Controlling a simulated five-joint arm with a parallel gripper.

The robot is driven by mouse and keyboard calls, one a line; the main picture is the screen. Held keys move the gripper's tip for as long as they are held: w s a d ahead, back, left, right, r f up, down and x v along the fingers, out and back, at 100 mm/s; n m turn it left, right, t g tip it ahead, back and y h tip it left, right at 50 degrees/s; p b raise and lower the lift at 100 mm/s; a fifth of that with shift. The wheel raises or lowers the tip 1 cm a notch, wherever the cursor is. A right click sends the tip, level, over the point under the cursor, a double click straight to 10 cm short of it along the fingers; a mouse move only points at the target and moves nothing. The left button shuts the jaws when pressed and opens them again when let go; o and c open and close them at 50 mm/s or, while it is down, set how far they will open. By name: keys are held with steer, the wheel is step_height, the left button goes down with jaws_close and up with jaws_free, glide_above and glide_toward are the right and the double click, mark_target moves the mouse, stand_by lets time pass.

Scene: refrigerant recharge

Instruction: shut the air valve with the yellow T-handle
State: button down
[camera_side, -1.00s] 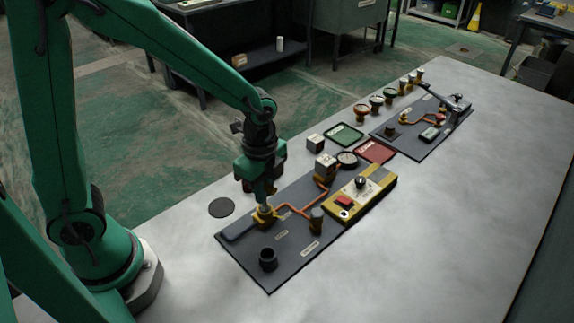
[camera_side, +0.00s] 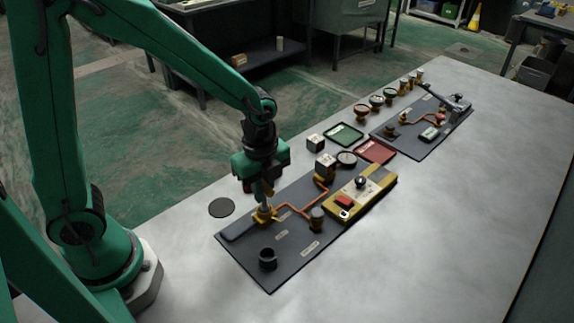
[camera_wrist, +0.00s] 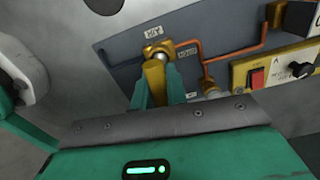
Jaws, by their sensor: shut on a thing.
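The air valve (camera_wrist: 157,49) is a brass fitting on the dark panel, beside a label reading AIR. Its yellow T-handle (camera_wrist: 154,82) stands between the two green fingers of my gripper (camera_wrist: 158,92), which is shut on it. In the side view my gripper (camera_side: 263,199) points down onto the valve (camera_side: 264,216) at the near left part of the panel. The fingers hide part of the handle, and I cannot tell how far the valve is turned.
An orange pipe (camera_side: 293,208) runs from the valve across the dark panel (camera_side: 262,273). A yellow box (camera_side: 378,187) with a red switch and black knob stands on the right. A black cup (camera_side: 268,259) stands in front. The table is clear at right.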

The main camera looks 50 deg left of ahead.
steer(key=m, duration=0.2)
steer(key=shift+m, duration=0.3)
steer(key=shift+n, duration=0.7)
steer(key=shift+r, duration=0.2)
steer(key=shift+r, duration=2.05)
